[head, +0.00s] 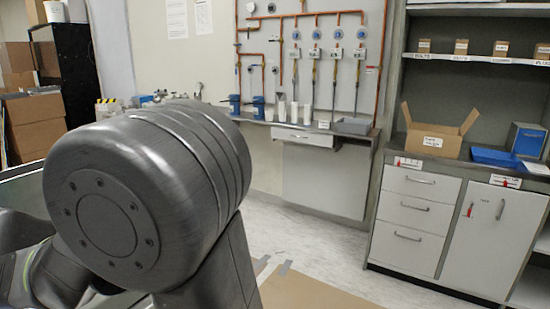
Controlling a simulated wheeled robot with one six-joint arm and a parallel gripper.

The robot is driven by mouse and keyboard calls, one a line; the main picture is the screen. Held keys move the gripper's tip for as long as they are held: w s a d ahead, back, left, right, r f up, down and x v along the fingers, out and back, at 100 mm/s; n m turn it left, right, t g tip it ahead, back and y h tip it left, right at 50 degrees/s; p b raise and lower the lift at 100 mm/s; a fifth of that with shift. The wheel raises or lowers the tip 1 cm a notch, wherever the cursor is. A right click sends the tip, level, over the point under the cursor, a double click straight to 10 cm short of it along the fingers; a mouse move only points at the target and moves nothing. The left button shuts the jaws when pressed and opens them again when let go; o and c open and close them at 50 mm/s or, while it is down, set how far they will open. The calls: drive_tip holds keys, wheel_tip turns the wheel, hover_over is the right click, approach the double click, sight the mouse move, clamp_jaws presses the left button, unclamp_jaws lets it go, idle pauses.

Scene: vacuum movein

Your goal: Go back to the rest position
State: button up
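My arm fills the left and lower left of the head view, with a large grey joint close to the camera. My gripper is not visible, so I cannot see whether it is open, shut or holding something.
A white cabinet (412,212) with drawers stands at the right, with an open cardboard box (437,137) and a blue tray (496,158) on its top. A wall panel with copper pipes hangs above a narrow shelf. Cardboard boxes (35,122) stand far left. Pale floor (330,240) shows in the middle.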

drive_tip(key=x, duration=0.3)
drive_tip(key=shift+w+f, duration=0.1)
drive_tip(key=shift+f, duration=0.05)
